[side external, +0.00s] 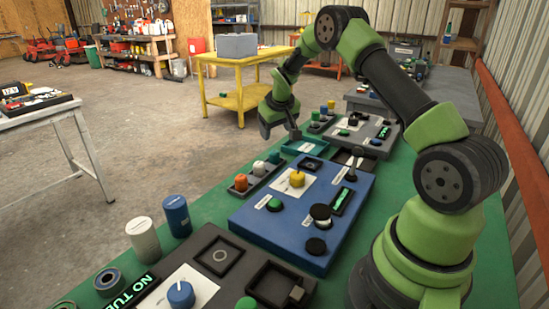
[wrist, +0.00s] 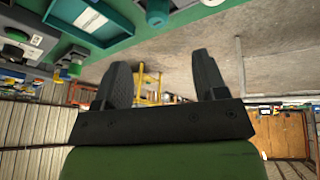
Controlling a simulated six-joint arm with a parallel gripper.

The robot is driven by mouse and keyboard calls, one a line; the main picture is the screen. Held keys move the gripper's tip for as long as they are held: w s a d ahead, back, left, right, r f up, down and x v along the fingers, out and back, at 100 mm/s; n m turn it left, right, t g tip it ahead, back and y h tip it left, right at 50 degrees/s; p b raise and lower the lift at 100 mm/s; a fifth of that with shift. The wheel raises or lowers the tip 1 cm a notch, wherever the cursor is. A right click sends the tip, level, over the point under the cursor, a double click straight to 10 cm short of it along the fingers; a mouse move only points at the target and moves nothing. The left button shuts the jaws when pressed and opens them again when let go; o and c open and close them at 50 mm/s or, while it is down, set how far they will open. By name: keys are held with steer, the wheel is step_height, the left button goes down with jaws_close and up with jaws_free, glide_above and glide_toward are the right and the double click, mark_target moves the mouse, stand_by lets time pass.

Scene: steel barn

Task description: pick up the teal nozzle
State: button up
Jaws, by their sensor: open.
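The teal nozzle (side external: 274,157) stands upright at the far end of a small dark rack (side external: 253,178), beside a white nozzle (side external: 259,168) and an orange nozzle (side external: 240,183). What looks like the same teal nozzle (wrist: 157,10) shows at the top edge of the wrist view, partly cut off. My gripper (side external: 280,132) is open and empty, above and beyond the rack, near the table's left edge. Its two fingers stand apart in the wrist view (wrist: 160,65), with nothing between them.
A teal tray (side external: 322,146) lies close to the rack's far end. A blue panel (side external: 248,222) with knobs is right of the rack. A grey panel (side external: 385,147) and another rack of small parts are farther back. White and blue cylinders (side external: 176,216) stand nearer. Open floor lies left.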

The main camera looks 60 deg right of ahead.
mark_target(274, 151)
steer(key=shift+x, duration=5.2)
steer(key=shift+s, duration=0.15)
steer(key=c, duration=1)
